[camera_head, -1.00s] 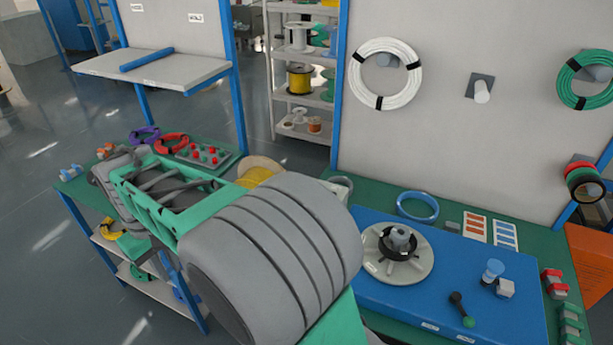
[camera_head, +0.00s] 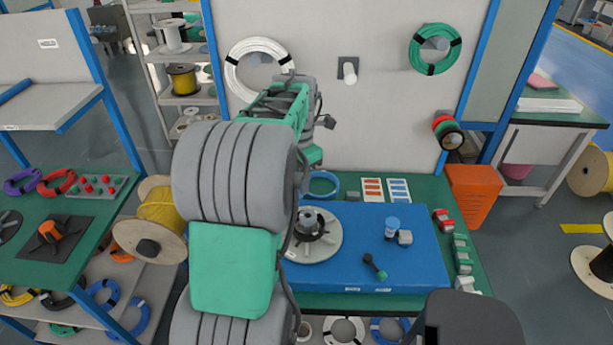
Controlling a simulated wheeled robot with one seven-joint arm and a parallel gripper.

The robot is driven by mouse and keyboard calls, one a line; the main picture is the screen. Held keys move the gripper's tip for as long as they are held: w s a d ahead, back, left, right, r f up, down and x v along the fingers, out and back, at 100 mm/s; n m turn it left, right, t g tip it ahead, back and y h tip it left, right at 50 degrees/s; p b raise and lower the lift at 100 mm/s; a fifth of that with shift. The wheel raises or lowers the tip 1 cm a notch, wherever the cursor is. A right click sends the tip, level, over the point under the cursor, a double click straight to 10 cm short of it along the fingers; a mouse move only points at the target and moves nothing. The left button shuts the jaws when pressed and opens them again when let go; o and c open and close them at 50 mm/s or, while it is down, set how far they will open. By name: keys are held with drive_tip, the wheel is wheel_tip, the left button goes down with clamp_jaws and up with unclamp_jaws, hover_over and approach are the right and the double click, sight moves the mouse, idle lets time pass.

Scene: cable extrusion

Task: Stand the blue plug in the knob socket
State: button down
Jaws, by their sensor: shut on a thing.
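I cannot tell for sure which part is the knob socket. A round pale disc with a dark hub (camera_head: 327,242) is at the left of the mat. My arm reaches up and back over the left side of the bench. I cannot make out my gripper's fingers or anything between them; the arm's own links hide that area.
A blue ring (camera_head: 322,184) and two marked cards (camera_head: 384,190) lie behind the mat. Red and green blocks (camera_head: 461,249) line its right edge. An orange bin (camera_head: 474,193) stands beyond. A yellow cable spool (camera_head: 158,222) is left of my arm. The mat's front right is clear.

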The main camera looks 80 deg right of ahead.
drive_tip(key=f+b, duration=0.1)
drive_tip(key=f, duration=0.1)
drive_tip(key=s+f+b, duration=0.1)
drive_tip(key=f+b, duration=0.1)
drive_tip(key=s+f+b, duration=0.1)
drive_tip(key=f+b, duration=0.1)
drive_tip(key=shift+d, duration=0.25)
drive_tip(key=shift+r+p, duration=0.1)
drive_tip(key=shift+p, duration=0.2)
idle(0.6)
drive_tip(key=shift+f+b, duration=0.6)
drive_tip(key=shift+f, duration=0.45)
drive_tip(key=shift+f, duration=0.35)
drive_tip(key=c, duration=1.2)
unclamp_jaws()
drive_tip(key=shift+c, duration=0.2)
